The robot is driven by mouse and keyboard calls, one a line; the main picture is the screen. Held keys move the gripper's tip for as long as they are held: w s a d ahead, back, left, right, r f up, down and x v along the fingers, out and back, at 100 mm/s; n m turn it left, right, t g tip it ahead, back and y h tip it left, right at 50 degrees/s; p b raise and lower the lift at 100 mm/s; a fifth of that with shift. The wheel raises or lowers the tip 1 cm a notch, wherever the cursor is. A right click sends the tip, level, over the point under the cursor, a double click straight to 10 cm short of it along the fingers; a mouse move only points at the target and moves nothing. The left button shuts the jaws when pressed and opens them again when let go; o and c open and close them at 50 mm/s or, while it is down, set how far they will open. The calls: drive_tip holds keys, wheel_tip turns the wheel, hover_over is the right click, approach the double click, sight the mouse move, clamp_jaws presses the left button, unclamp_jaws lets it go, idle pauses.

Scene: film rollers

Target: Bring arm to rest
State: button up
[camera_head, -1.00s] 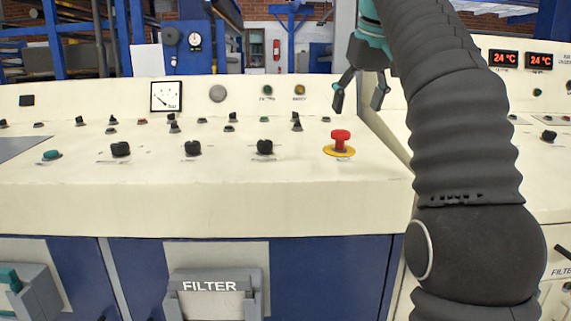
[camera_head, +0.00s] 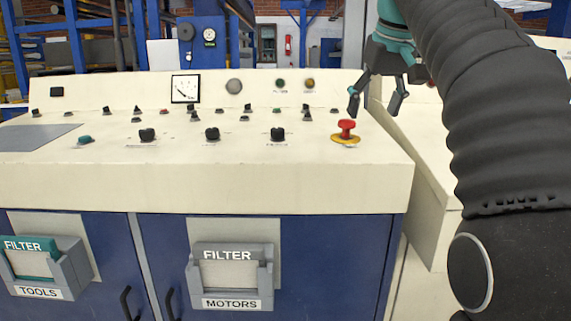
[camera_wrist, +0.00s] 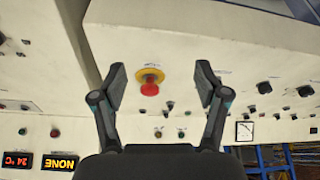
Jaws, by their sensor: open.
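My gripper (camera_head: 374,105) hangs open and empty above the right end of the cream control console (camera_head: 200,190), a little above and right of the red emergency stop button (camera_head: 347,127) on its yellow ring. In the wrist view my gripper (camera_wrist: 160,85) shows its two fingers spread wide, with the red button (camera_wrist: 149,88) between them in the picture and farther off. The fingers touch nothing that I can see. My dark ribbed arm fills the right side of the head view.
The console top carries several black knobs (camera_head: 212,133), small switches and a dial gauge (camera_head: 185,89). Below are filter boxes labelled MOTORS (camera_head: 231,275) and TOOLS (camera_head: 42,262) on blue doors. Air above the console's left is free.

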drive_tip(key=s+f, duration=0.8)
drive_tip(key=f, duration=0.3)
drive_tip(key=s+f+m, duration=0.1)
drive_tip(key=s+f, duration=0.7)
drive_tip(key=f, duration=0.3)
drive_tip(key=s+f+m+t, duration=0.1)
drive_tip(key=s+f, duration=0.8)
drive_tip(key=f, duration=0.2)
drive_tip(key=shift+a+f+h, duration=0.3)
drive_tip(key=shift+f, duration=0.1)
